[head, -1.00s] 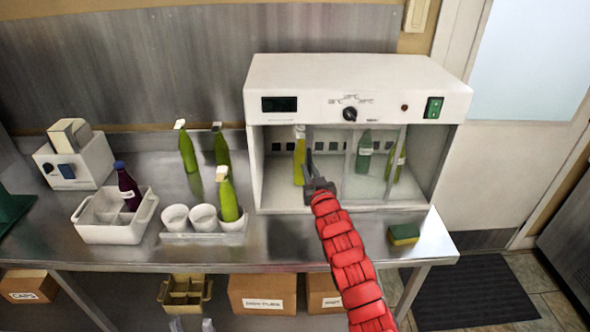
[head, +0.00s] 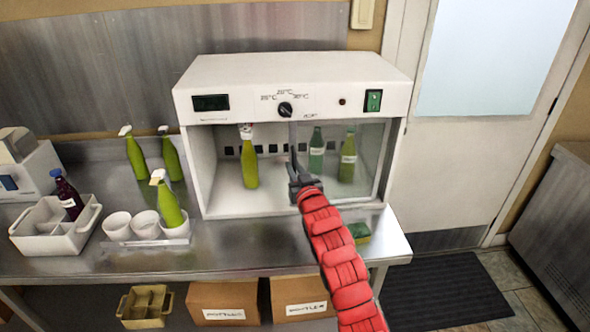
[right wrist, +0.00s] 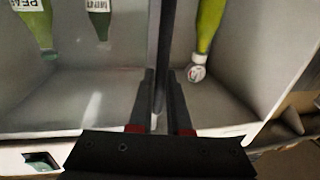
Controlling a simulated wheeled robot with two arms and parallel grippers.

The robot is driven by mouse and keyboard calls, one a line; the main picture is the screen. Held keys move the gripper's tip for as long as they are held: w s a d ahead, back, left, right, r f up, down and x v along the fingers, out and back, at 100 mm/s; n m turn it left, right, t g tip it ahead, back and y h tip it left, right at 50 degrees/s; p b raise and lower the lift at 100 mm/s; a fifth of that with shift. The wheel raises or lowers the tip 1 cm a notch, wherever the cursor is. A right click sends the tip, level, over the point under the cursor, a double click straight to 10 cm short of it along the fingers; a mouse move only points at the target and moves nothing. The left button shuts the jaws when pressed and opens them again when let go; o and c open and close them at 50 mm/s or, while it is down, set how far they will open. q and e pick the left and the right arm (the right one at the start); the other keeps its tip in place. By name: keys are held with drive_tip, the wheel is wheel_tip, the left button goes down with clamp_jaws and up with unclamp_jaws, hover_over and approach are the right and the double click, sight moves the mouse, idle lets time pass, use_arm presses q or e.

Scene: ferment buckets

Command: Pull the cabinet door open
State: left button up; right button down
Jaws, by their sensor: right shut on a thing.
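The cabinet (head: 290,78) is a white box with a dial and a green switch, standing on the steel bench. Its clear sliding door (head: 335,188) covers the right part of the front, and the left part is open. My right gripper (head: 296,176) is shut on the dark upright door handle (head: 292,140) at the door's left edge. The right wrist view shows the handle (right wrist: 162,50) between the fingers (right wrist: 158,92). Inside, one green bottle (head: 249,165) stands in the open part and two bottles (head: 347,158) show behind the door. My left gripper is out of view.
On the bench to the left are green bottles (head: 137,158), white cups (head: 117,226) and a white caddy (head: 50,240) with a dark bottle. A sponge (head: 359,232) lies by the cabinet's front right corner. Boxes (head: 224,298) sit below.

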drive_tip(key=c, duration=0.9)
unclamp_jaws()
drive_tip(key=shift+o, duration=0.2)
drive_tip(key=shift+s, duration=0.45)
drive_tip(key=s+d+b, duration=0.3)
drive_tip(key=s, duration=1.3)
drive_tip(key=shift+d, duration=0.15)
